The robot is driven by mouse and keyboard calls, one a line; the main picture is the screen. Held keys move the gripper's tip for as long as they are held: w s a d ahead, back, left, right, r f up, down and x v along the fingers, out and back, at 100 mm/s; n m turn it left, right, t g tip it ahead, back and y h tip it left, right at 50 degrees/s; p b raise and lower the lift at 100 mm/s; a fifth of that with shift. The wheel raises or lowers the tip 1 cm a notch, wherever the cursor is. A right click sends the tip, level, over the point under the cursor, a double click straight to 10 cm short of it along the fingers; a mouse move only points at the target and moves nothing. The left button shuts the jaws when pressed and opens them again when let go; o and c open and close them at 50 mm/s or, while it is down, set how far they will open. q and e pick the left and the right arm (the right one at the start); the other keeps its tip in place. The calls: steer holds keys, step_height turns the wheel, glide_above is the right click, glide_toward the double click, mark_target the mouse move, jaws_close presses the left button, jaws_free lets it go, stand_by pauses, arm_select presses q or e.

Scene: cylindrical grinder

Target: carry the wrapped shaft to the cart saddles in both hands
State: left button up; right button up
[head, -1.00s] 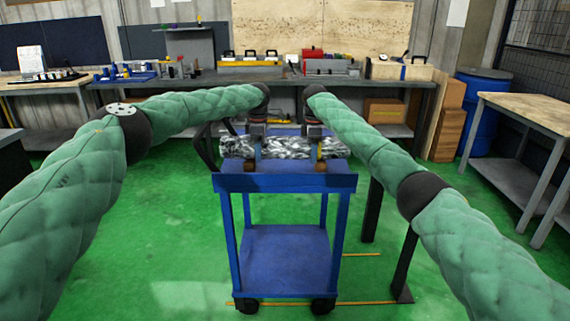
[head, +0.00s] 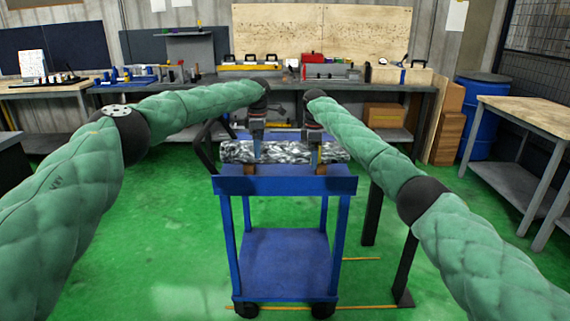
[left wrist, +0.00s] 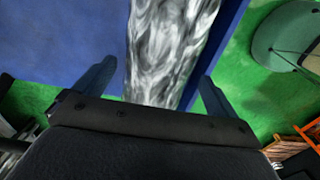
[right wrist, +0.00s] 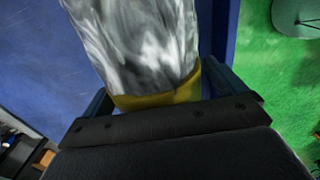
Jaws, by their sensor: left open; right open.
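The wrapped shaft (head: 285,152), in mottled silver-grey wrapping, lies crosswise over the top of the blue cart (head: 285,186). Brown saddle parts (head: 321,168) show under it; how fully it is seated cannot be told. My left gripper (head: 257,150) is open above the shaft's left part. In the left wrist view its fingers stand apart on either side of the shaft (left wrist: 165,50), with gaps. My right gripper (head: 317,155) is open at the shaft's right part. In the right wrist view the shaft (right wrist: 140,45) runs between its fingers, with a yellow strip (right wrist: 158,98) near the palm.
A long workbench (head: 200,84) with tools stands behind the cart. A wooden-topped table (head: 530,112) and a blue barrel (head: 484,115) are at the right. Dark posts (head: 405,262) stand right of the cart. The green floor is clear in front and at left.

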arm_select(q)
step_height(320, 180, up, 8)
steer(key=shift+r, duration=0.35)
arm_select(e)
step_height(320, 180, up, 12)
steer(key=shift+f, duration=0.1)
stand_by(0.3)
